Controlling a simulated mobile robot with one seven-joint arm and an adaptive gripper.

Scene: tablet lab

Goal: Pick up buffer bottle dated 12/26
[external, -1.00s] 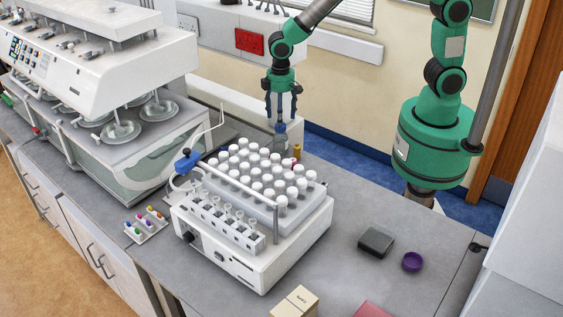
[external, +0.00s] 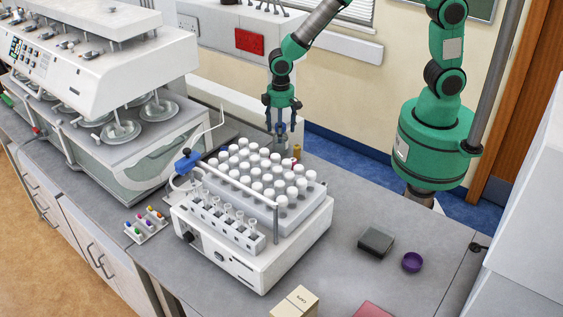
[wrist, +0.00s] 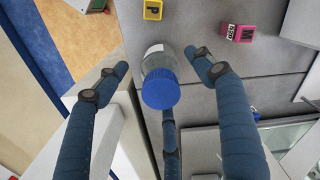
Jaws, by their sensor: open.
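A clear bottle with a blue cap (wrist: 160,88) stands upright near the back edge of the bench, behind the vial rack. Its blue cap also shows in the external view (external: 281,127). A pale label is partly visible on its side in the wrist view, but no date can be read. My gripper (external: 282,108) is open and points down over the bottle. In the wrist view its dark blue fingers (wrist: 165,85) spread around the bottle, one on each side and one below it in the picture. I cannot tell whether any finger touches it.
A white device with a rack of white-capped vials (external: 260,175) stands just in front of the bottle. The right bench is mostly clear.

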